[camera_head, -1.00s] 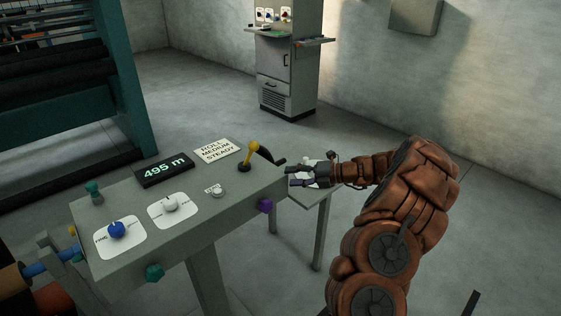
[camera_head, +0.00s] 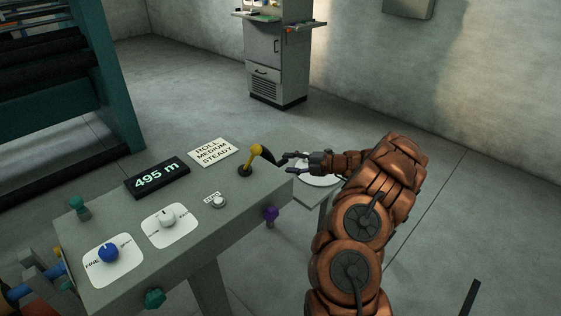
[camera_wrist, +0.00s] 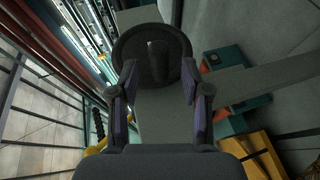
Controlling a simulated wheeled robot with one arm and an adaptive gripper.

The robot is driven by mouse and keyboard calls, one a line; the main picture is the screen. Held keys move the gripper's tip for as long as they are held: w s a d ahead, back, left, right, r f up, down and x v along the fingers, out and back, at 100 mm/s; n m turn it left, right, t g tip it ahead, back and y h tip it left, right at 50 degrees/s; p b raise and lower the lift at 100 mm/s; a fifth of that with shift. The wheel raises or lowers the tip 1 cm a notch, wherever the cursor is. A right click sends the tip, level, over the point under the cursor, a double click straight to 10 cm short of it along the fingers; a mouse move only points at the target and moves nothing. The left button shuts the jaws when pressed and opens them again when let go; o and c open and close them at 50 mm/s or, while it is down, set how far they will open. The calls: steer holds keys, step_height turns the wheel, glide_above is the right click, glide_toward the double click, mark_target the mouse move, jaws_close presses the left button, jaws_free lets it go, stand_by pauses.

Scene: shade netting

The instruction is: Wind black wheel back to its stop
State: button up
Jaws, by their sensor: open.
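The black wheel (camera_wrist: 150,55) shows in the wrist view as a dark round disc with a short upright stub or knob on its face. It lies ahead of my gripper (camera_wrist: 155,90), whose two purple-padded fingers are apart, with the disc's lower part in the gap. I cannot tell whether they touch it. In the head view my gripper (camera_head: 291,164) is at the console's right end, close to the yellow lever (camera_head: 254,157) with its black handle. I cannot make out the wheel in the head view.
The grey console (camera_head: 190,240) carries a blue knob (camera_head: 109,253), a white knob (camera_head: 167,218), a display reading 495 m (camera_head: 157,177) and a card (camera_head: 213,152). A purple knob (camera_head: 270,213) sticks out at its front. A cabinet (camera_head: 277,60) stands behind on open floor.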

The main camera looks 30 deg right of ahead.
mark_target(285, 162)
steer(key=shift+x, duration=1.75)
steer(key=shift+c, duration=0.2)
jaws_close()
